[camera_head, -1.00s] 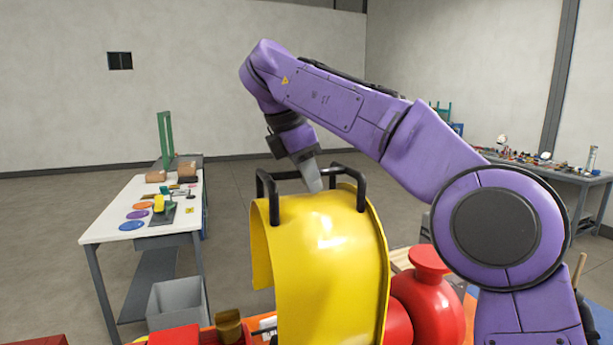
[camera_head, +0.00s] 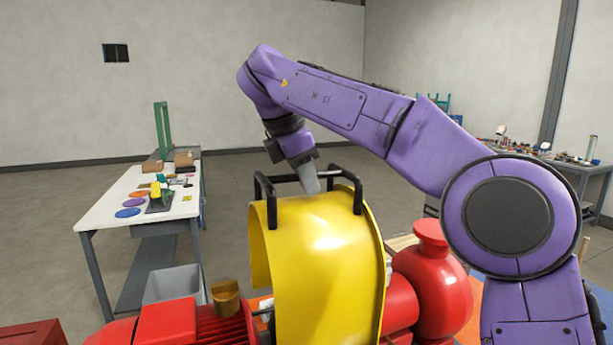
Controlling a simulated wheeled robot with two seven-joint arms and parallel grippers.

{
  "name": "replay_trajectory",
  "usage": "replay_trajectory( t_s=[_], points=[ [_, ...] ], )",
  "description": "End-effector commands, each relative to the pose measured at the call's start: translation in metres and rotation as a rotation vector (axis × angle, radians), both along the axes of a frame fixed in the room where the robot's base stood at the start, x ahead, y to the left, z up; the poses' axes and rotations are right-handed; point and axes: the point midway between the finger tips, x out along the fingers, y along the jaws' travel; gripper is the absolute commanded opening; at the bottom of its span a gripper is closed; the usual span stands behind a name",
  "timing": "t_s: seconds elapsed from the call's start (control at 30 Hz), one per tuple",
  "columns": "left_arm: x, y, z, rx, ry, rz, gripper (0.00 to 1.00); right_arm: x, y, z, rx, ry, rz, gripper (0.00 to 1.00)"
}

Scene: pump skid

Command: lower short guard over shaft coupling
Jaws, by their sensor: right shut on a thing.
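The yellow curved short guard (camera_head: 325,260) is in the middle of the head view, with black handles (camera_head: 358,195) on top. My right gripper (camera_head: 308,183) reaches down from the purple arm to the top of the guard and is shut on it at the handles. The exact grip is partly hidden. The guard is roughly upright, between the red finned motor (camera_head: 215,328) on the left and the red pump (camera_head: 438,285) on the right. The shaft coupling is hidden behind the guard, so I cannot tell the gap beneath it. My left gripper is not in view.
A white workbench (camera_head: 105,208) with coloured discs and small parts stands at the left, with a grey bin (camera_head: 173,284) near it. Another bench (camera_head: 560,165) with clutter stands at the far right. A brass-coloured fitting (camera_head: 226,297) sticks up by the motor, close to the guard.

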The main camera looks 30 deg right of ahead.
Motion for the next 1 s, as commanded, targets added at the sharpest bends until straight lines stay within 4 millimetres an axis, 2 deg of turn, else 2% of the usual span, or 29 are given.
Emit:
replay_trajectory(
  t_s=[0.03,0.57,1.0],
  points=[
    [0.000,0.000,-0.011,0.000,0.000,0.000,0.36,0.000,0.000,-0.010,-0.001,-0.005,0.000,0.00],
    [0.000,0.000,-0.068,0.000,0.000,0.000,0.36,0.000,0.000,-0.073,-0.002,-0.004,0.002,0.00],
    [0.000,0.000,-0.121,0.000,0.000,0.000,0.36,0.000,0.000,-0.127,-0.001,-0.004,0.001,0.00]
  ],
)
